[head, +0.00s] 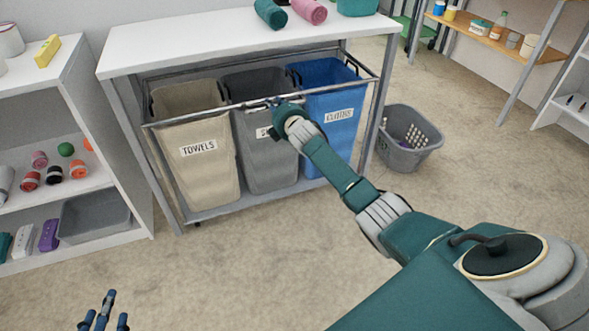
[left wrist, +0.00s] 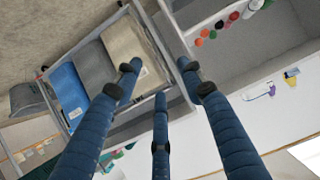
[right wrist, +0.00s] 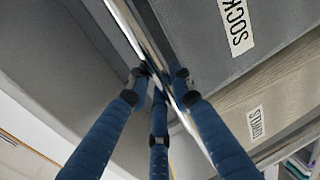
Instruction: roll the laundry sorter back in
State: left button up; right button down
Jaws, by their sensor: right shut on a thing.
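The laundry sorter (head: 190,116) is a metal frame with three bins: a beige TOWELS bin (head: 203,172), a grey bin (head: 270,165) labelled SOCKS in the right wrist view (right wrist: 205,60), and a blue bin (head: 333,100). It stands under a white-topped table (head: 200,52). Its front rail and the bin openings show below the tabletop edge. My right gripper (head: 278,118) is at the front rail by the grey bin. In the right wrist view its fingers are closed around the rail (right wrist: 190,112). My left gripper (head: 104,312) is open and empty, low at the front left.
A white shelf unit (head: 85,195) with small items and a grey tub stands left of the sorter. A perforated grey basket (head: 408,150) stands on the floor to its right. Rolled towels (head: 270,14) lie on the tabletop. The floor in front is clear.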

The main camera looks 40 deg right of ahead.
aim_at(271, 100)
jog(key=shift+w+d+r+b, duration=0.1)
jog(key=shift+w+d+b, duration=0.1)
jog(key=shift+w+b, duration=0.6)
jog(key=shift+w+d+r+b, duration=0.1)
jog(key=shift+w+d+b, duration=0.05)
jog(key=shift+w+b, duration=0.6)
pick_arm(q)
jog(key=w+d+r+t+h, duration=0.2)
jog(key=r+t, duration=0.6)
jog(key=r, duration=0.8)
jog(key=shift+w+d, duration=0.4)
jog(key=shift+w, duration=0.2)
pick_arm(e)
jog(key=shift+w, duration=0.1)
jog(key=c, duration=1.4)
grip_release()
jog(key=shift+w+f, duration=0.2)
pick_arm(q)
jog(key=shift+w, duration=0.1)
pick_arm(e)
jog(key=shift+s, duration=0.15)
